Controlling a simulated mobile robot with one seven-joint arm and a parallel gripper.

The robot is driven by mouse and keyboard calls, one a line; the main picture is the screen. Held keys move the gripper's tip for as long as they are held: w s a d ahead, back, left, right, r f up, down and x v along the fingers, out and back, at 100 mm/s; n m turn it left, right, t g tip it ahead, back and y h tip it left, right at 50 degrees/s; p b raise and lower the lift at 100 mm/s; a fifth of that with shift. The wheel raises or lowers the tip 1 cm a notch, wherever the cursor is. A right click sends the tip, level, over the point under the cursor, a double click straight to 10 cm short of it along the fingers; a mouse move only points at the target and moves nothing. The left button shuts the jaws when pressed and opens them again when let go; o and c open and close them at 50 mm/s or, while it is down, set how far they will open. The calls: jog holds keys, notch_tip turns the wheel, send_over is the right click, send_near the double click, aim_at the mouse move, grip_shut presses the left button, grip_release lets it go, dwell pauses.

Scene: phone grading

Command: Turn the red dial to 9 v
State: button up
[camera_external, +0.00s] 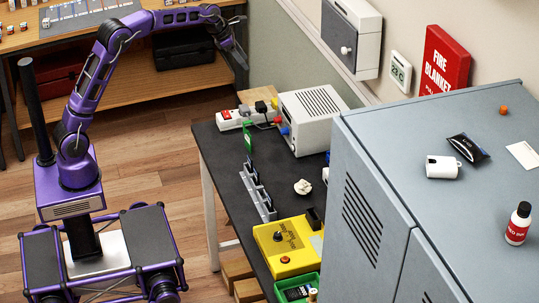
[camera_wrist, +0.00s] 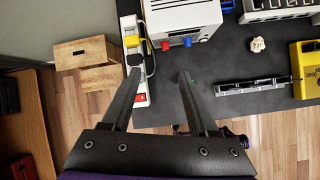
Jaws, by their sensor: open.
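A pale box (camera_external: 313,119) with a slotted top stands on the dark bench. A red knob (camera_external: 278,119) and a blue knob (camera_external: 285,131) stick out of its front. In the wrist view the red knob (camera_wrist: 166,46) is left of the blue knob (camera_wrist: 187,42). No markings on the red knob can be read. My gripper (camera_external: 240,56) is in the air beyond the bench's far end in the external view.
A white power strip (camera_external: 243,114) with plugs lies beside the box. A grey rack (camera_external: 258,192), a crumpled white ball (camera_external: 303,187) and a yellow device (camera_external: 285,250) with a black dial are farther along the bench (camera_external: 222,150). A tall grey cabinet (camera_external: 380,190) stands at right.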

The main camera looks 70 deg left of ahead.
jog(key=w+d+f+n+g+y, duration=0.1)
jog(key=w+d+f, duration=0.15)
jog(key=f, duration=0.55)
send_near(277, 120)
jog(key=shift+n, duration=0.3)
jog(key=x, duration=0.8)
jog(key=shift+s+a+f, duration=0.1)
jog(key=shift+a+f, duration=0.1)
jog(key=shift+a, duration=0.25)
grip_shut()
